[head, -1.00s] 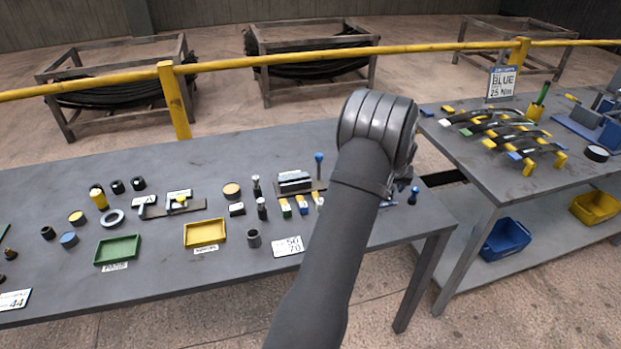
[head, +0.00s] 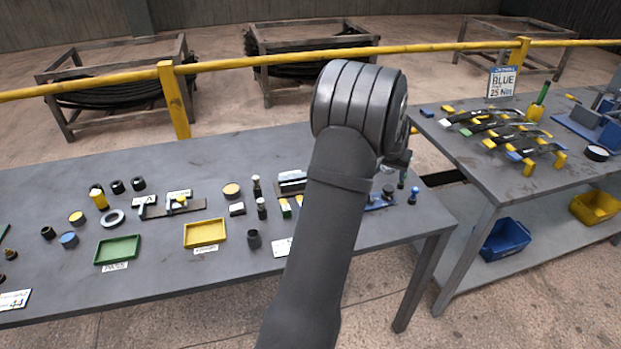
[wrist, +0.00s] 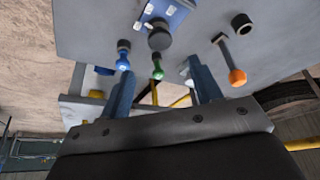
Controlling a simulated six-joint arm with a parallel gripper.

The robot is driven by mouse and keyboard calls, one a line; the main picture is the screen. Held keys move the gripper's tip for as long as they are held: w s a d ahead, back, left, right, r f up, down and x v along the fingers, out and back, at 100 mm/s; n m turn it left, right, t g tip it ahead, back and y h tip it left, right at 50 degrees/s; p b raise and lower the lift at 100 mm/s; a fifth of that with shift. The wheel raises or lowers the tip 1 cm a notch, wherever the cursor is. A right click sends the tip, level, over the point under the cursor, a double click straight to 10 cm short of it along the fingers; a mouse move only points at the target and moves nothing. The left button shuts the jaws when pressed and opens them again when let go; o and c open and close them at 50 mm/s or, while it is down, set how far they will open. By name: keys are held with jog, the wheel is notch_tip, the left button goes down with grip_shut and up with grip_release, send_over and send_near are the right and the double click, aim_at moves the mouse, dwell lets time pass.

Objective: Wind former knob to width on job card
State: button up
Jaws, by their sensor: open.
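A small blue fixture with a round dark knob (wrist: 160,38) shows at the top of the wrist view; its blue body (wrist: 172,12) also shows in part beside my arm in the head view (head: 380,203). It may be the former. My gripper (wrist: 160,66) is open and empty, its two fingers apart. A green-and-dark peg (wrist: 157,68) shows between the fingertips, apparently beyond them, and a blue-and-dark peg (wrist: 123,55) near the left one. In the head view my arm hides the fingers. A white card (head: 282,248) at the front edge is partly covered; its print is not readable now.
A green tray (head: 117,249) and a yellow tray (head: 205,233) sit left on the bench. A sign reading BLUE 25 Nm (head: 502,82) stands on the right table beside curved dark parts (head: 510,135). A yellow rail (head: 230,62) runs behind.

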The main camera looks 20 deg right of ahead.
jog(key=v, duration=0.9)
jog(key=s+a+f+n+g+y, duration=0.1)
jog(key=a+n, duration=0.6)
jog(key=a, duration=1.6)
jog(key=shift+f+g+y, duration=0.7)
jog(key=shift+f+y, duration=0.1)
jog(key=shift+y, duration=0.1)
jog(key=shift+s, duration=0.15)
jog(key=m+t+h, duration=0.2)
jog(key=m+h, duration=0.1)
jog(key=m, duration=0.6)
send_near(389, 188)
jog(key=x, duration=0.8)
jog(key=shift+f, duration=0.1)
